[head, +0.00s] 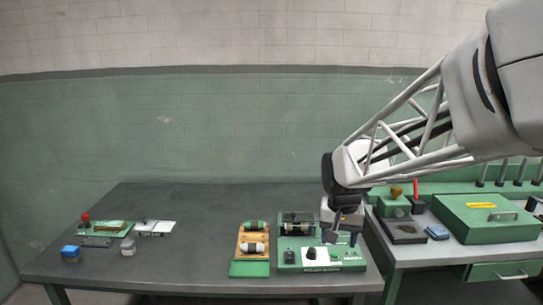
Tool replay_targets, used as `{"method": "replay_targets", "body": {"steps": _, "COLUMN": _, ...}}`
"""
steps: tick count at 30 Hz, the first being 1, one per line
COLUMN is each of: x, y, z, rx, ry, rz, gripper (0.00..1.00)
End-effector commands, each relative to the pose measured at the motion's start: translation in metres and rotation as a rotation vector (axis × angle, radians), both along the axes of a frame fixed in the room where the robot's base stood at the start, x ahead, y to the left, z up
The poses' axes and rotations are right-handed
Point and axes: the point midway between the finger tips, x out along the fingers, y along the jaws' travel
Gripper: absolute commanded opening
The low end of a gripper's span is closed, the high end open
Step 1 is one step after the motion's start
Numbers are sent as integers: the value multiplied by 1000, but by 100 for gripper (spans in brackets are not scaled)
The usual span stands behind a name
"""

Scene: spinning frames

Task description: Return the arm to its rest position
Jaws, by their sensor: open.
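My arm reaches in from the upper right of the head view, its white lattice link slanting down to a dark wrist. My gripper (341,237) hangs pointing down over the right end of the grey table (180,262). Its fingers are small in the picture, apart, with nothing seen between them. It overlaps the right side of a green machine (322,257) in the picture; I cannot tell the gap between them.
A wooden rack on a green base (250,268) holds rolls beside the machine. At left lie a green board with a red knob (86,216), a white card (154,227) and a blue-topped block (70,253). A green case (485,220) sits on the right bench. The table's middle is clear.

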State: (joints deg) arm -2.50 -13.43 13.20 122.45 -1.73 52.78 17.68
Motion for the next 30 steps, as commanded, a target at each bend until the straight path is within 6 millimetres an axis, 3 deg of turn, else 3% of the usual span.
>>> {"method": "replay_targets", "body": {"steps": 12, "x": -106, "y": -13, "z": 26, "rx": -5, "ry": -63, "rz": 93, "gripper": 60}}
{"method": "replay_targets", "body": {"steps": 24, "x": -202, "y": -21, "z": 25, "rx": -18, "ry": -118, "rz": 184, "gripper": 60}}
{"method": "replay_targets", "body": {"steps": 30, "x": -233, "y": -23, "z": 19, "rx": -24, "ry": -135, "rz": 214, "gripper": 60}}
